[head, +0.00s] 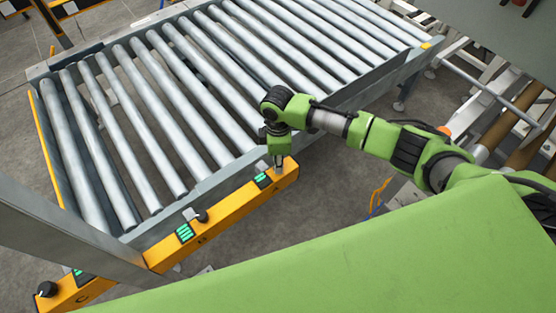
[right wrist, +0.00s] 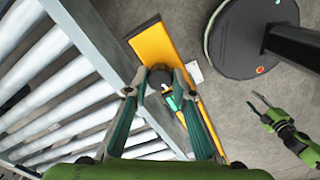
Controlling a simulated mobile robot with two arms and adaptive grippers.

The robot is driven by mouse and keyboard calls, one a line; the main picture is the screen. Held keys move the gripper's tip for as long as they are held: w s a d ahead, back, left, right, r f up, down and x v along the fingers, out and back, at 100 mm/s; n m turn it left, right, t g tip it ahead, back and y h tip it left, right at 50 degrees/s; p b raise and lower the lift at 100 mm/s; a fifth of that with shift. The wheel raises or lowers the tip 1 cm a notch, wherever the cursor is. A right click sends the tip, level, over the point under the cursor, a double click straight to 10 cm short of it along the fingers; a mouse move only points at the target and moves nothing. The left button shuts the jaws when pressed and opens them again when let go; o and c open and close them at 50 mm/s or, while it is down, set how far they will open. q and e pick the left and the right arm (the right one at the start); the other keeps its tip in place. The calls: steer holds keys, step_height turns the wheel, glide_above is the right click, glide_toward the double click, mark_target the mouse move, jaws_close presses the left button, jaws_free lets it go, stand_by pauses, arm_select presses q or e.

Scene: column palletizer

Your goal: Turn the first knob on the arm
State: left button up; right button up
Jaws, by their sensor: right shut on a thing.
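The yellow control arm (head: 225,216) runs along the conveyor's near end and carries black knobs beside green-lit panels. My right gripper (head: 279,166) points down at the arm's far right end. In the right wrist view, my right gripper (right wrist: 160,78) has its fingers on either side of a black knob (right wrist: 159,76) and is shut on it. This knob is hidden by the gripper in the head view. A middle knob (head: 201,215) and a near-left knob (head: 47,289) stand free. My left gripper (right wrist: 259,105) shows open and empty in the right wrist view, away from the control arm.
A roller conveyor (head: 150,110) with a grey metal frame lies behind the control arm. A grey post (head: 70,235) crosses the near left. More conveyor framing (head: 490,100) stands at the right. The floor (head: 300,215) in front of the control arm is partly clear.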

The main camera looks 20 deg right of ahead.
steer(key=m+p, duration=0.1)
steer(key=p, duration=0.1)
steer(key=m+p, duration=0.1)
steer(key=m, duration=0.1)
steer(key=shift+r+m+p, duration=0.2)
steer(key=shift+m+p, duration=0.1)
steer(key=shift+p, duration=0.05)
steer(key=m+p, duration=0.2)
steer(key=m, duration=0.1)
steer(key=shift+f+m+p, duration=0.15)
steer(key=shift+m+p, duration=0.65)
steer(key=shift+m, duration=0.4)
steer(key=o, duration=1.1)
